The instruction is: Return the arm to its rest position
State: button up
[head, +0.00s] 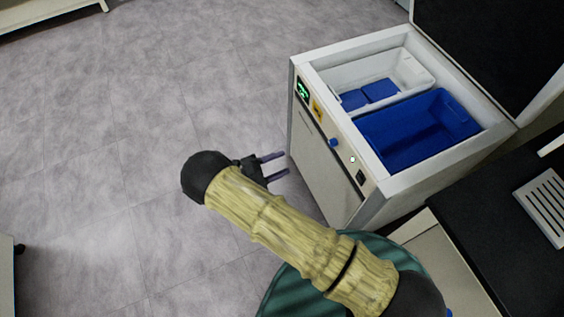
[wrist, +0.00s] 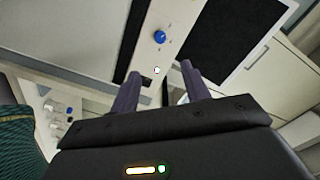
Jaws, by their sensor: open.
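My gripper (head: 276,166) is open and empty in the head view, with its two dark purple fingers apart and pointing right toward the front of the freeze dryer (head: 318,165). My yellow, bamboo-like arm reaches up and left from the lower right. In the wrist view the two fingers of my gripper (wrist: 162,85) show apart, with nothing between them. Beyond them is the freeze dryer's pale front panel with a blue knob (wrist: 160,37).
The dryer's lid (head: 490,45) stands open. Inside are a white bin (head: 420,72) with blue items and a blue bin (head: 455,112). A black-topped counter (head: 490,235) is at the right. Grey tiled floor (head: 100,150) lies clear to the left.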

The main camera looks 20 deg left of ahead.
dwell(0.3)
jog(key=w+d+r+m+g+y, duration=0.2)
jog(key=d+r+m+g, duration=0.45)
jog(key=d+m, duration=0.4)
jog(key=w+d+r+m+g+y, duration=0.25)
jog(key=d+r+m+g, duration=0.4)
jog(key=m, duration=0.75)
jog(key=s+d+r+m+t+y, duration=0.1)
jog(key=s+d+r+m+y, duration=0.25)
jog(key=m, duration=0.55)
jog(key=s+d+r+m+t+y, duration=0.15)
jog(key=d+r+m, duration=0.25)
jog(key=d+m, duration=0.4)
jog(key=s+d+r+m+y, duration=0.2)
jog(key=d+r+m+y, duration=0.15)
jog(key=m, duration=0.75)
jog(key=w+p+v, duration=0.2)
jog(key=p+v, duration=0.8)
jog(key=w+p+v, duration=0.2)
jog(key=p+v, duration=0.8)
jog(key=shift+r, duration=0.5)
jog(key=shift+d, duration=0.1)
jog(key=shift+c, duration=0.2)
